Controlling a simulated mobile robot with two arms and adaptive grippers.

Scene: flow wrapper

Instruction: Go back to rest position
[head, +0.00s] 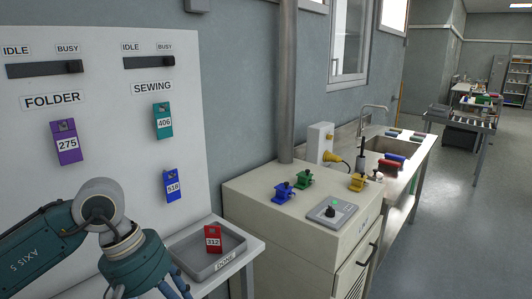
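My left arm enters from the lower left, in front of a white board (100,120). Only part of my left gripper (176,288) shows at the bottom edge, just below the grey tray, and its fingertips are cut off. I cannot tell whether it is open or shut. My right gripper is not in view. A red tag (213,238) stands in the grey tray (190,262), which is labelled DONE.
A purple tag (67,142) hangs under FOLDER; a teal tag (163,120) and a blue tag (171,185) hang under SEWING. Both sliders sit at BUSY. A beige cabinet (270,222) holds coloured clamps. The floor at right is clear.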

